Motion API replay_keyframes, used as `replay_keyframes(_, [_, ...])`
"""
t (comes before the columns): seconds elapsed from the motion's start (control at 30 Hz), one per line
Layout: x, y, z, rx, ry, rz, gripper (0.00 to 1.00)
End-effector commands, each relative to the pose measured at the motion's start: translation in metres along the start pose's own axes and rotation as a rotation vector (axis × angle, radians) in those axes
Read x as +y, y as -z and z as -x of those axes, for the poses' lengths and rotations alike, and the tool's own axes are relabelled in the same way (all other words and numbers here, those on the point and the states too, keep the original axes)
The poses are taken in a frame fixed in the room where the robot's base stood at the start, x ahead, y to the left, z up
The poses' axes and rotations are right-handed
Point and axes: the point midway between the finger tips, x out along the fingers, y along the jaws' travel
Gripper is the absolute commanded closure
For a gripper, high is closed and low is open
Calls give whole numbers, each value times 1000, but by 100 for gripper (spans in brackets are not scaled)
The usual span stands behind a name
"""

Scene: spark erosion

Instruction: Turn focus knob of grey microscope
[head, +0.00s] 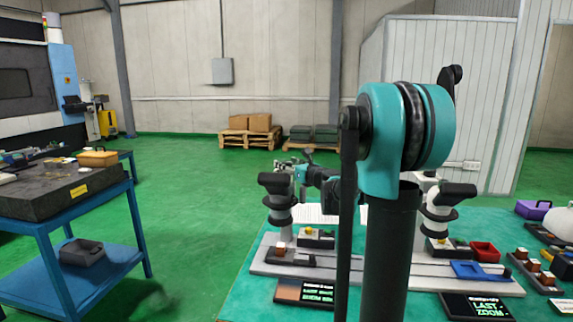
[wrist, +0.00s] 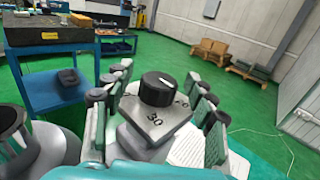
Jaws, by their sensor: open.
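A black round knob (wrist: 158,88) with a white pointer line sits on a grey plate (wrist: 160,118) marked 20 and 30. My gripper (wrist: 160,92) is open in the wrist view, with fingers on the left and right of the knob and visible space between. In the head view, a grey microscope (head: 279,213) with a black top stands left of my arm. My gripper (head: 303,170) is just right of and behind its top there; the knob cannot be made out in that view. Part of a grey rounded body (wrist: 22,145) shows at the wrist view's left edge.
A second, whiter microscope (head: 436,215) stands right of my arm. A blue cart (head: 100,226) stands left across open green floor.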

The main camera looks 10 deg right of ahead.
Motion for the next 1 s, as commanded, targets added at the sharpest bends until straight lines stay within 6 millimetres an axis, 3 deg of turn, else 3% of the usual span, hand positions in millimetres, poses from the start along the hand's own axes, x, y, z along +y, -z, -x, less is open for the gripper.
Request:
replay_keyframes(0.4, [0, 0, -8, 0, 0, 0, 44])
replay_keyframes(0.8, [0, 0, -8, 0, 0, 0, 93])
replay_keyframes(1.0, [0, 0, -8, 0, -9, 0, 95])
